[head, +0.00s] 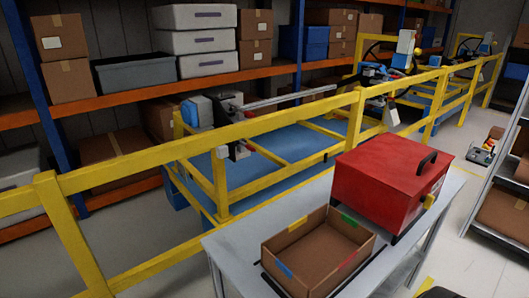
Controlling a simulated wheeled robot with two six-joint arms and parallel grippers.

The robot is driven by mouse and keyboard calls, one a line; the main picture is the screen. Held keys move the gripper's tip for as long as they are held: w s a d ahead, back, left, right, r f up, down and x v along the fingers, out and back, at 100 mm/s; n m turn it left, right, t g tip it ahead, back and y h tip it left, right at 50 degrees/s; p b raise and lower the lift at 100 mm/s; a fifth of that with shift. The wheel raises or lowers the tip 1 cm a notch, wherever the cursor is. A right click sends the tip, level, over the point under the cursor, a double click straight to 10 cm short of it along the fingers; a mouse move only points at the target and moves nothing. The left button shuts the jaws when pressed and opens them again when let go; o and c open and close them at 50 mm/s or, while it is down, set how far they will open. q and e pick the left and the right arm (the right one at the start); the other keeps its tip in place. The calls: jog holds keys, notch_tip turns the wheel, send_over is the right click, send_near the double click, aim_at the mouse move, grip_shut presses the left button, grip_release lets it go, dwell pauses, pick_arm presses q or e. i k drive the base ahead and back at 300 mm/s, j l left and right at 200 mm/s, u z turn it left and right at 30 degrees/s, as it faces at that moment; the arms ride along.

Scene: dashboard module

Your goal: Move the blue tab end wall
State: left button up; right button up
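An open cardboard box (318,250) stands on a grey table in the lower middle of the head view. Its end wall with the blue tab (284,269) is the near-left wall and looks upright. The yellow tab (298,224) is on the far-left wall, the green tab (349,220) on the far-right wall and the red tab (347,259) on the near-right wall. The box looks empty, though part of its floor is hidden by the near walls. Neither of my grippers is in view.
A red case (385,175) with a black handle stands behind and right of the box, close to it. The grey tabletop (232,245) is bare at left. A yellow railing (300,118) runs behind the table. A rack (495,170) stands at right.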

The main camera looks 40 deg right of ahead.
aim_at(287, 279)
jog(key=i+j+z, duration=0.15)
jog(key=z, duration=0.3)
jog(key=i+j+z, duration=0.15)
jog(key=z, duration=0.3)
jog(key=i+j+z, duration=0.1)
jog(key=j+z, duration=0.15)
jog(key=z, duration=0.25)
jog(key=j+z, duration=0.25)
jog(key=z, duration=0.2)
jog(key=i+j, duration=0.05)
